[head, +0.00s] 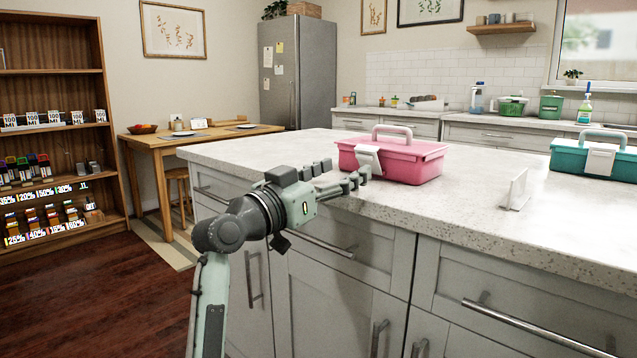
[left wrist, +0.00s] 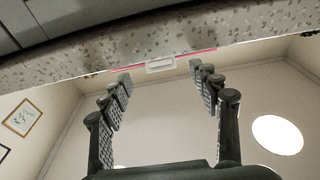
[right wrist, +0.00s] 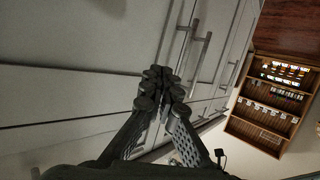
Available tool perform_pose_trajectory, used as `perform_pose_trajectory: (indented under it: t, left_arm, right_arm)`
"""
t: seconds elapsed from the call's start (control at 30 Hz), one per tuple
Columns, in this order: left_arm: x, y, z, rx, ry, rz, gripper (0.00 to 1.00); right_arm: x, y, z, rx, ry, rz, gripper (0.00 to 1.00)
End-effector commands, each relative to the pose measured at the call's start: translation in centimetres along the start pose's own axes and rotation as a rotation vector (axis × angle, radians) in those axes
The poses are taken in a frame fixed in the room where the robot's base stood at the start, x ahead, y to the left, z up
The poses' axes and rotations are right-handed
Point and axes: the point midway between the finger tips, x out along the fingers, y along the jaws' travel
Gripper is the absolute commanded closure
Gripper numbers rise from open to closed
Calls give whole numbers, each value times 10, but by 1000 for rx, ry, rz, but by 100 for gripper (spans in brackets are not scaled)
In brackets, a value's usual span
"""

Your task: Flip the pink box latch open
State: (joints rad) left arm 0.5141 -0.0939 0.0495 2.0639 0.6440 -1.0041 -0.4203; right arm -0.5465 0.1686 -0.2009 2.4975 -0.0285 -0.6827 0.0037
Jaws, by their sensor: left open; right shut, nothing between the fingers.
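The pink box (head: 405,163) stands on the island counter, with a white handle on its lid. Its white latch (head: 369,159) is on the front face and looks closed against the box. My left gripper (head: 345,172) is open just in front of the box, at the counter's edge, left of and near the latch. In the left wrist view the fingers (left wrist: 158,80) are spread with nothing between them, and the latch (left wrist: 160,65) shows pale beyond them. My right gripper (right wrist: 162,85) is shut and empty in the right wrist view, near cabinet fronts, outside the head view.
A teal box (head: 594,158) with a white latch stands on the right of the counter (head: 480,206). A small white card stand (head: 515,190) is between the boxes. Drawer handles (head: 320,244) stick out below the counter edge.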

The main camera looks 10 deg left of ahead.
Motion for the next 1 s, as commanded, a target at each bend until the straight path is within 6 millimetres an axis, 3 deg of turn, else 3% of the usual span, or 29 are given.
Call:
perform_pose_trajectory:
  t: [0.2, 0.4, 1.0]
  left_arm:
    - [-46, 0, 1, 4, -3, -1, 38]
    - [-68, 0, 0, 1, -1, 0, 38]
    - [-72, 0, 0, 1, 0, 0, 38]
  right_arm:
    - [0, 0, 0, 0, 0, 0, 100]
    - [0, 0, 0, 0, 0, 0, 100]
    - [0, 0, 0, 0, 0, 0, 100]
